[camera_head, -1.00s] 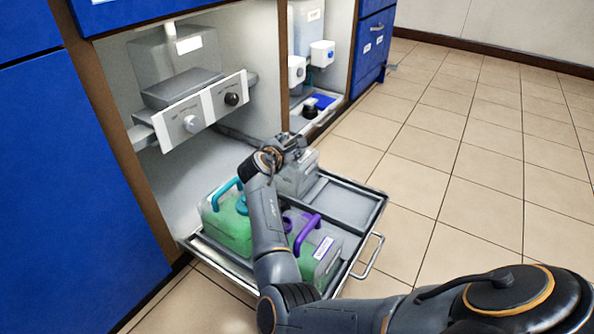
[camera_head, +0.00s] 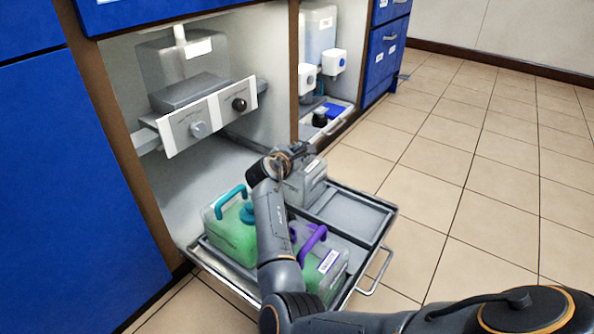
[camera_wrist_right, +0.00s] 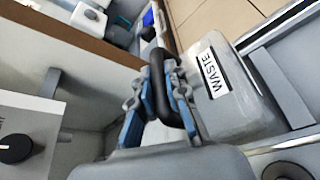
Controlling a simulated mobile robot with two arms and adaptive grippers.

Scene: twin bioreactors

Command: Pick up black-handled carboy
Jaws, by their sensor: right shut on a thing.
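The black-handled carboy (camera_head: 309,183) is a translucent grey container at the back of the pulled-out tray (camera_head: 355,214). In the right wrist view the carboy (camera_wrist_right: 228,105) carries a label reading WASTE, and its black handle (camera_wrist_right: 165,88) lies between the blue-padded fingers. My right gripper (camera_wrist_right: 160,95) is shut on that handle. In the head view my right gripper (camera_head: 298,152) is over the carboy, and my forearm hides part of it. I cannot tell whether the carboy's base touches the tray. My left gripper is not in view.
A teal-handled carboy (camera_head: 232,236) and a purple-handled carboy (camera_head: 325,262), both with green contents, stand in the tray's front part. The tray's right compartment is empty. Open floor lies to the right.

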